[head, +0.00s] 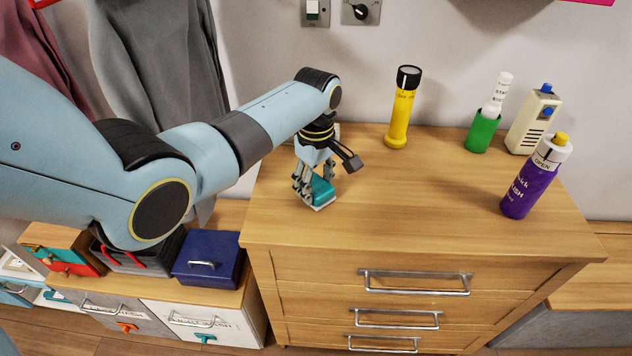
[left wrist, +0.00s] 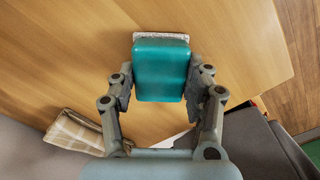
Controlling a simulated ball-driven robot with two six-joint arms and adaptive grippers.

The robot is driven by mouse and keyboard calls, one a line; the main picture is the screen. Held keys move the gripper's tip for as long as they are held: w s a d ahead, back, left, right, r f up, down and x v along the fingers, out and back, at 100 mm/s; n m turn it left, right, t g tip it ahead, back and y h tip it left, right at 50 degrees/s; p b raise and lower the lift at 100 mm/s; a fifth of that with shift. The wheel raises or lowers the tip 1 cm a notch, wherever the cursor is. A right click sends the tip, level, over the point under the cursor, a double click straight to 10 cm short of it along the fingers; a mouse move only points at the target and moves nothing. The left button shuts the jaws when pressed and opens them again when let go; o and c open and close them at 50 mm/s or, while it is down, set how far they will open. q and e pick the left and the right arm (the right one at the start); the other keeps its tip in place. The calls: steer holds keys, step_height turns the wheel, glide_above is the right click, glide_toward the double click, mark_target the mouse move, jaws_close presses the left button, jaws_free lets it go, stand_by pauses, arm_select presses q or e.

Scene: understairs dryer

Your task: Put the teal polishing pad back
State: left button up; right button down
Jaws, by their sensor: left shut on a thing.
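The teal polishing pad (head: 322,191) has a teal block on top and a pale layer under it. It is at the left part of the wooden dresser top (head: 400,205). My left gripper (head: 314,190) points down and is shut on the pad, with a finger on each side. In the left wrist view the pad (left wrist: 161,68) sits between the fingers of my left gripper (left wrist: 162,85), over the wood. I cannot tell whether the pad touches the top or hangs just above it. My right gripper is not in view.
A yellow torch (head: 400,110), a green holder with a white marker (head: 482,131), a cream box (head: 532,124) and a purple bottle (head: 530,184) stand on the dresser. A folded checked cloth (left wrist: 75,131) lies near the pad. A blue box (head: 207,258) stands lower left. The dresser's front middle is clear.

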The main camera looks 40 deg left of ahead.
mark_target(316, 184)
arm_select(q)
steer(key=o, duration=1.1)
steer(key=shift+r, duration=0.5)
step_height(316, 184, up, 11)
steer(key=shift+p, duration=0.4)
steer(key=shift+r, duration=0.1)
